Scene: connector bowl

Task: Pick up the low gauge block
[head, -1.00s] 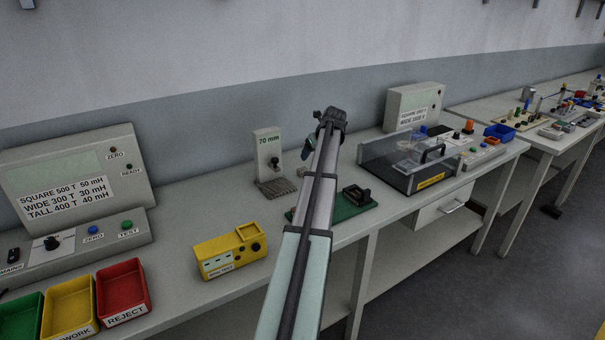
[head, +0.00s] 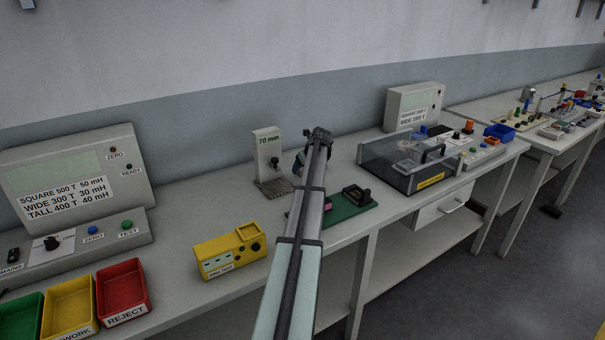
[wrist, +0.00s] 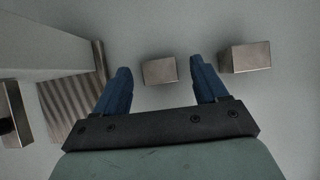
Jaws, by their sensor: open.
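In the wrist view, two small grey metal blocks stand on the pale bench. The smaller block (wrist: 160,72), which looks like the low gauge block, shows between my gripper's two blue fingers. The larger, taller-looking block (wrist: 245,57) is just right of the right finger. My gripper (wrist: 160,66) is open and empty, with gaps on both sides of the smaller block in the picture. I cannot tell how high the fingertips are above it. In the head view my gripper (head: 300,164) is partly hidden by my arm, and neither block can be made out.
A "70 mm" gauge stand (head: 267,152) with a ribbed base (wrist: 72,92) is left of my gripper. A green fixture board (head: 345,206), a yellow instrument (head: 230,252) and a clear-lidded box (head: 405,160) are on the bench. Coloured bins (head: 122,287) stand front left.

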